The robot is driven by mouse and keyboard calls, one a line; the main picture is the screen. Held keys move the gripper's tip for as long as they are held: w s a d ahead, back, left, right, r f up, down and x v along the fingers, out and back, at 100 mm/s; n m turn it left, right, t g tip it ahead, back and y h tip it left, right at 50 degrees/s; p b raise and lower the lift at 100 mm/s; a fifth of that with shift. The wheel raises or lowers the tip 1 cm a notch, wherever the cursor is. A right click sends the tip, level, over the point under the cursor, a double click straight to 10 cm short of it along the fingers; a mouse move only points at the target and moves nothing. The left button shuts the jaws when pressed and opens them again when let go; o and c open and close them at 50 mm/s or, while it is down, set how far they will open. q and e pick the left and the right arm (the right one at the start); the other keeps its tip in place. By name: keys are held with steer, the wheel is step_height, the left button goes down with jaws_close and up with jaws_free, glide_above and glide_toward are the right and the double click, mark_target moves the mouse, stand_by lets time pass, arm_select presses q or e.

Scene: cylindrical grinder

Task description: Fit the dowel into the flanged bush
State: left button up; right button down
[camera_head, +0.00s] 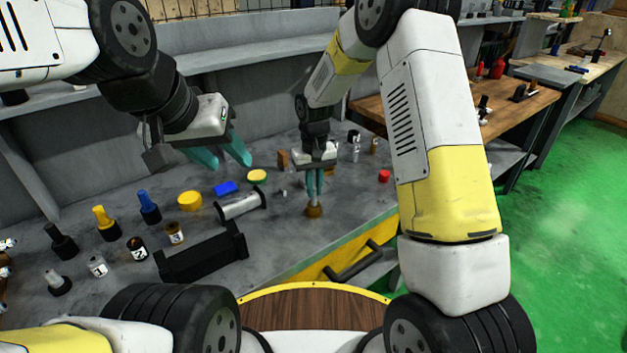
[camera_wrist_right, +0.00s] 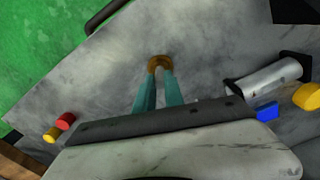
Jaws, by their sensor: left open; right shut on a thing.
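The brown, brass-like flanged bush (camera_head: 314,212) stands on the grey bench top, right below my right gripper (camera_head: 315,192). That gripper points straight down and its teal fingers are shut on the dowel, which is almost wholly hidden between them. In the right wrist view the bush (camera_wrist_right: 157,62) shows at the tips of the fingers (camera_wrist_right: 159,78). I cannot tell whether the dowel is inside the bush or just above it. My left gripper (camera_head: 226,158) is open and empty, raised above the back left of the bench.
A grey cylinder (camera_head: 240,206) lies in a black holder left of the bush. Nearby are a blue block (camera_head: 225,188), a yellow disc (camera_head: 190,201) and a black tray (camera_head: 203,257). Several small bottles stand further left. A red cap (camera_head: 384,176) lies right. Bench around the bush is clear.

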steer(key=shift+w+a, duration=0.1)
steer(key=shift+w, duration=0.25)
steer(key=shift+w+f, duration=0.1)
steer(key=shift+f, duration=1.65)
steer(key=shift+f, duration=0.1)
steer(key=c, duration=1.4)
jaws_free()
steer(key=shift+c, duration=0.2)
